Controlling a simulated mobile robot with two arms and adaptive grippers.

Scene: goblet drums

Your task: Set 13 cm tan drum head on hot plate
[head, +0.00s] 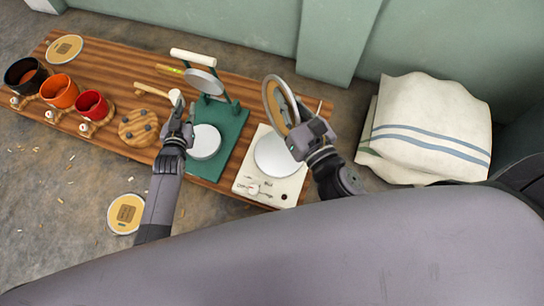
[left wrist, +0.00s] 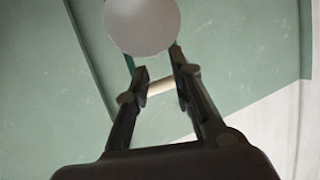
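A round tan drum head with a metal rim (head: 273,103) is tilted nearly on edge above the hot plate, apart from it. My right gripper (head: 297,127) is shut on its rim; the fingertips are partly hidden. The white hot plate (head: 277,155) has a round pale top and stands at the table's right end. My left gripper (head: 181,112) is empty, beside the green press base. In the left wrist view its fingers (left wrist: 160,78) are apart, with nothing between their tips. I cannot read the drum head's size.
A green press (head: 233,128) with a white handle stands left of the hot plate. Black, orange (head: 59,91) and red cups line the table's left end. Other tan discs lie on the table (head: 65,48) and floor (head: 126,214). Folded cloth (head: 428,125) is at right.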

